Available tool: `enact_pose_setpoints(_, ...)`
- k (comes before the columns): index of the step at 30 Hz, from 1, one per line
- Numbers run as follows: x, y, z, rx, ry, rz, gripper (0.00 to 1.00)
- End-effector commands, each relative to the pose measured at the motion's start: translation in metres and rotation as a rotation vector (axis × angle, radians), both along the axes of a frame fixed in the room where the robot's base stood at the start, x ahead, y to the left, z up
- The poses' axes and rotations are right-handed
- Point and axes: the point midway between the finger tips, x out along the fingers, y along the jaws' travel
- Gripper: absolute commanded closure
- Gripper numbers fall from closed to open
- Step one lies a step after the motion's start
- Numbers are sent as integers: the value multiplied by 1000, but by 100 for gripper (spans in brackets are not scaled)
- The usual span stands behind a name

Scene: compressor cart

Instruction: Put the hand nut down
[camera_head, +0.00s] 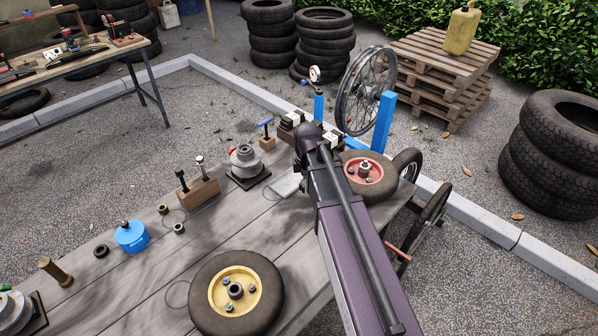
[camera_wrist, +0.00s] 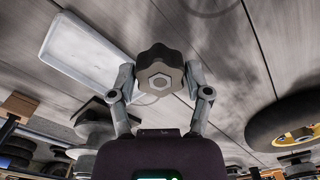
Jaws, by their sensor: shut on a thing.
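The hand nut (camera_wrist: 160,68) is a dark lobed knob with a pale hexagonal centre. In the wrist view my gripper (camera_wrist: 160,82) is shut on it, one finger on each side. The grey plank tabletop (camera_wrist: 228,62) lies beyond the nut; I cannot tell how large the gap is, or whether they touch. A white shallow tray (camera_wrist: 88,52) lies beside the nut, to its left in the wrist view. In the head view the tray (camera_head: 286,184) is partly covered by my arm, which also hides the gripper and nut.
A yellow-hubbed wheel (camera_head: 262,293) lies at the table's front, and a red-hubbed wheel (camera_head: 347,162) at the right. A grey pulley piece (camera_head: 245,160), a wooden block with bolts (camera_head: 198,192) and a blue cylinder (camera_head: 131,237) stand on the table.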

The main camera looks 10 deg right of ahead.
Motion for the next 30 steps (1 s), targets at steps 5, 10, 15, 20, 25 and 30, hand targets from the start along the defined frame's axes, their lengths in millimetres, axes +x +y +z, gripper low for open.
enact_pose_setpoints(5,40,0,-4,0,0,1,94)
enact_pose_setpoints(10,71,0,-7,0,0,1,94)
enact_pose_setpoints(15,91,0,-9,0,0,1,94)
enact_pose_setpoints(20,97,0,-9,0,0,1,94)
enact_pose_setpoints(25,96,0,-9,0,0,2,94)
enact_pose_setpoints(30,97,1,-9,0,0,2,94)
